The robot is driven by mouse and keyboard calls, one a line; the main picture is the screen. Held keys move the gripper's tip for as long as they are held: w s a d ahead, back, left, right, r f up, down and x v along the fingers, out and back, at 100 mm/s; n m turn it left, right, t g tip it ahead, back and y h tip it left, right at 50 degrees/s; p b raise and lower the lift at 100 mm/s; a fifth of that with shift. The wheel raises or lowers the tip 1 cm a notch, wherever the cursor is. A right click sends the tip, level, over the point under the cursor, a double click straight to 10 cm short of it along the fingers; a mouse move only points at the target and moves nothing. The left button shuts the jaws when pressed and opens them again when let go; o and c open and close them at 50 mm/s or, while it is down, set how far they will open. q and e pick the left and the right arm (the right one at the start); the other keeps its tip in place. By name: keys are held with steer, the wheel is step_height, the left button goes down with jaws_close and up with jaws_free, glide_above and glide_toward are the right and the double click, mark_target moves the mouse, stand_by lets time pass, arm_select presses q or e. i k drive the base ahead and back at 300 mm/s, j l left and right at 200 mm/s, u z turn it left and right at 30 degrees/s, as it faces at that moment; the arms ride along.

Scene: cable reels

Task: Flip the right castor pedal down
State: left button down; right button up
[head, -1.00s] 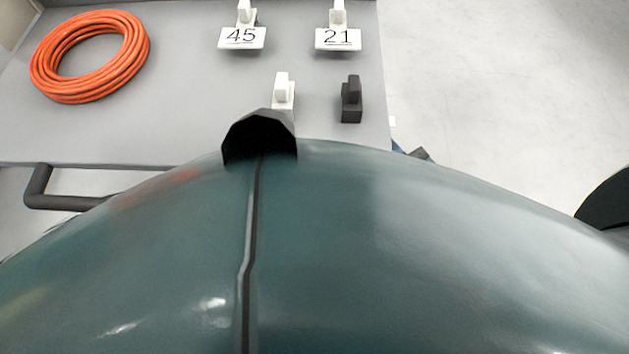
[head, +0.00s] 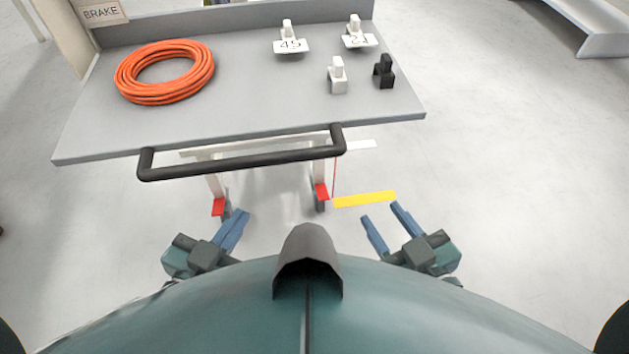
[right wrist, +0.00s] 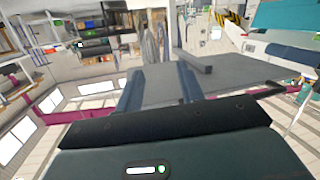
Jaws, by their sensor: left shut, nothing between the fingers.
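The right castor pedal (head: 321,191) is a small red plate at the foot of the cart's right front leg, above a dark castor. A second red pedal (head: 218,206) sits at the left front leg. I cannot tell from here whether either pedal is up or down. My left gripper (head: 238,214) is shut and empty, just right of and below the left pedal, with no clear contact. My right gripper (head: 381,212) is open and empty, to the right of and below the right pedal. Its two separated fingers also show in the right wrist view (right wrist: 158,85).
The cart's grey top (head: 255,105) carries an orange cable coil (head: 165,72), numbered cards (head: 291,46) and white and black blocks. Its dark handle (head: 245,162) overhangs the front. A yellow strip (head: 364,199) lies near the right pedal. The floor to the right is open.

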mark_target(321, 190)
steer(key=k+j+z, duration=0.2)
steer(key=i+u, duration=0.3)
steer(key=u, duration=0.15)
steer(key=i+u, duration=0.3)
steer(key=u, duration=0.2)
